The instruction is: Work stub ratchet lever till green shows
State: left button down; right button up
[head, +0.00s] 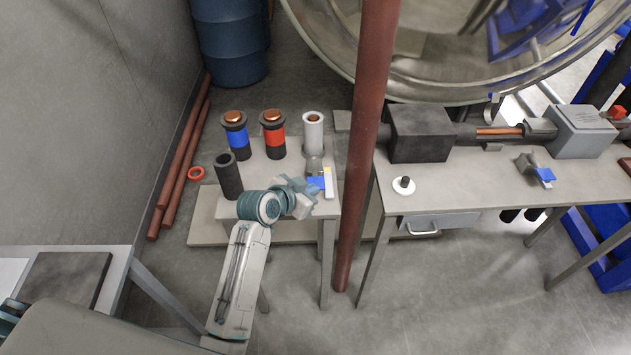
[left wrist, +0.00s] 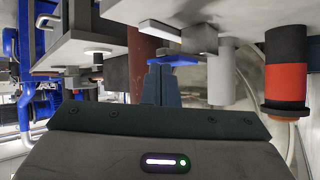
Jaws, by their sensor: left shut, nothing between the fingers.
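In the head view, a small fitting with a pale and yellow strip (head: 328,182) stands at the right edge of the small table, below a grey cylinder (head: 313,132). I take it to be the stub ratchet, but its lever is not clear. My left gripper (head: 314,187) is beside the fitting, with a blue patch there that I cannot assign for certain. In the left wrist view, the fingers (left wrist: 161,84) are together and empty, with a pale bar (left wrist: 165,29) and grey block (left wrist: 199,39) near them. Contact cannot be told.
A red-brown post (head: 363,130) rises just right of the fitting. Blue-banded (head: 236,135) and red-banded (head: 273,134) cylinders and a dark tube (head: 228,176) stand on the small table. A longer bench (head: 460,190) carries dark and grey housings. Open floor lies in front.

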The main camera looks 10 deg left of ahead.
pick_arm(q)
jog(key=shift+f, duration=0.15)
jog(key=shift+w+f+b, duration=0.2)
jog(key=shift+f+b, duration=0.8)
jog(key=shift+f, duration=0.65)
jog(key=shift+r, duration=0.1)
jog(key=shift+s+r+p, duration=0.15)
jog(key=shift+r+p, duration=0.75)
jog(key=shift+p, duration=0.15)
jog(key=shift+s+r+p, duration=0.1)
jog(key=shift+r+p, duration=0.75)
jog(key=shift+p, duration=0.15)
notch_tip(320, 180, up, 7)
jog(key=p, duration=0.7)
jog(key=shift+s, duration=0.35)
jog(key=shift+d, duration=0.1)
